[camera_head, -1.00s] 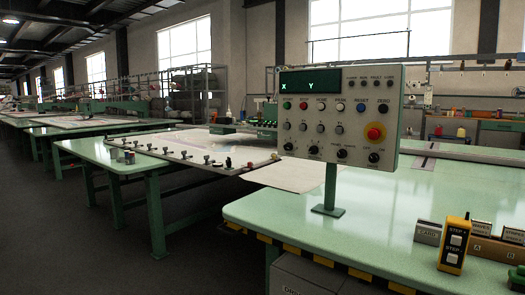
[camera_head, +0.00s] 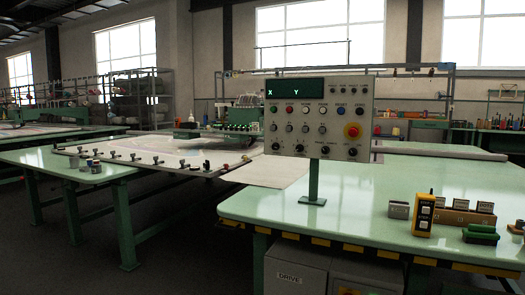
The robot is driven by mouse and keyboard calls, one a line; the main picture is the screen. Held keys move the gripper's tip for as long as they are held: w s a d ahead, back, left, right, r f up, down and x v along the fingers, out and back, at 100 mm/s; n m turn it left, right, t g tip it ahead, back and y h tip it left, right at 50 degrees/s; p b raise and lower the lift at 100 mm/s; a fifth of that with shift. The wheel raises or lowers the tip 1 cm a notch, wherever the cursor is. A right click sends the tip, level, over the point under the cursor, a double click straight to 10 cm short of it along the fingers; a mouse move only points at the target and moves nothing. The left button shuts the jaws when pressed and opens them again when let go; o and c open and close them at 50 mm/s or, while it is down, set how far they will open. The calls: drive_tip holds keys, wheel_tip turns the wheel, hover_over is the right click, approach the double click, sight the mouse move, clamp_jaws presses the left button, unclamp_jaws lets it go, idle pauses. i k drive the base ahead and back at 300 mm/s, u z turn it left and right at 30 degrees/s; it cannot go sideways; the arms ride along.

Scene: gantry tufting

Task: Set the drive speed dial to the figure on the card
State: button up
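A grey control panel (camera_head: 347,88) stands on a green post at the left side of the near green table (camera_head: 330,225). It has a dark display reading X and Y, coloured buttons, a red emergency knob (camera_head: 352,130) and a bottom row of black dials (camera_head: 325,150). The dial labels and settings are too small to read. A grey cabinet marked DRIVE (camera_head: 289,279) stands under the table, cut off by the lower edge. Small cards (camera_head: 461,204) stand in a brown holder (camera_head: 455,217) on the table; no figure is readable. My gripper is out of view.
A yellow and black STEP pendant (camera_head: 424,215), a grey block (camera_head: 399,210) and a green item (camera_head: 481,234) are on the table's right. A striped edge (camera_head: 330,240) runs along its front. Another table (camera_head: 110,172) stands at left. The floor at lower left is clear.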

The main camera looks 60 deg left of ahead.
sight(275, 147)
drive_tip(key=k, duration=0.1)
drive_tip(key=u, duration=1.3)
drive_tip(key=i, duration=1)
drive_tip(key=u, duration=0.05)
